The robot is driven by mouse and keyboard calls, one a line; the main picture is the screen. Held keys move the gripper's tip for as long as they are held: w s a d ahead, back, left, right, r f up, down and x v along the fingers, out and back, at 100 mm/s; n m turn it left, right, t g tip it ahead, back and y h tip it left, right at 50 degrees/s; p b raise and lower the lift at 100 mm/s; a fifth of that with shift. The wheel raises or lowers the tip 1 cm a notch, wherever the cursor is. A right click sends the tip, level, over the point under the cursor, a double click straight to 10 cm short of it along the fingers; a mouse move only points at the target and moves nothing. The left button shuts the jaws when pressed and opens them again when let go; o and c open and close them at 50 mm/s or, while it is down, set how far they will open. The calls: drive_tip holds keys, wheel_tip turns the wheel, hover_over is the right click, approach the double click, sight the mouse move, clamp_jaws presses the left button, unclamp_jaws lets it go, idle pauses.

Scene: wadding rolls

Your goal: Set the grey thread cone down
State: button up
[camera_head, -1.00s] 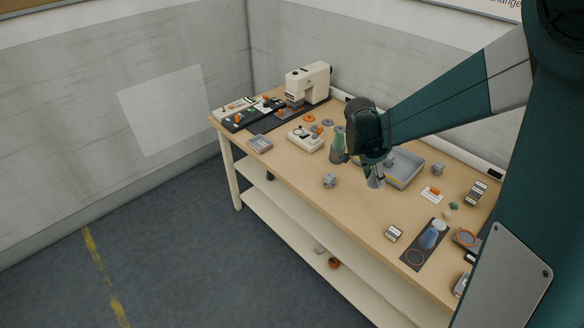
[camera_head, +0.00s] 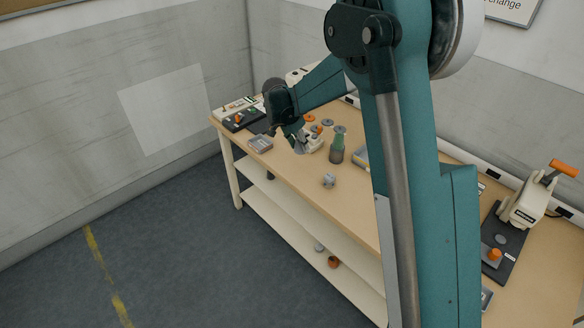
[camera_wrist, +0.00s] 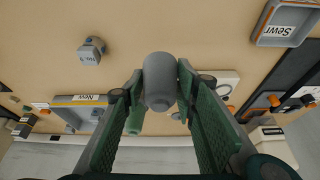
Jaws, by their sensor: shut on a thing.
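The grey thread cone (camera_wrist: 160,78) is between the green fingers of my gripper (camera_wrist: 160,92) in the wrist view. My gripper is shut on it. In the head view the held cone (camera_head: 300,146) hangs under my gripper, over the left part of the bench (camera_head: 300,172), in front of a white device. I cannot tell how far its lower end is from the bench top. A green cone (camera_head: 338,142) on a darker grey base stands to the right on the bench; in the wrist view it is partly hidden behind my gripper.
A small grey tray (camera_head: 260,144) lies left of the held cone; its label shows in the wrist view (camera_wrist: 288,25). A grey block (camera_head: 329,180) stands near the front edge. Bare bench lies between tray and block.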

drive_tip(key=shift+w+a+f+n, duration=0.1)
drive_tip(key=shift+w+a, duration=0.15)
drive_tip(key=shift+a, duration=0.35)
drive_tip(key=shift+w+a+f+n, duration=0.1)
drive_tip(key=shift+w+a, duration=0.1)
drive_tip(key=shift+a, duration=0.35)
drive_tip(key=shift+w+a+n, duration=0.1)
drive_tip(key=shift+w+a, duration=0.15)
drive_tip(key=shift+a, duration=0.35)
drive_tip(key=shift+f+b, duration=0.35)
drive_tip(key=shift+f, duration=2.8)
drive_tip(key=shift+f, duration=0.1)
drive_tip(key=shift+f, duration=1.75)
drive_tip(key=shift+f+b, duration=0.15)
drive_tip(key=shift+b, duration=0.2)
drive_tip(key=o, duration=0.9)
drive_tip(key=shift+r, duration=0.2)
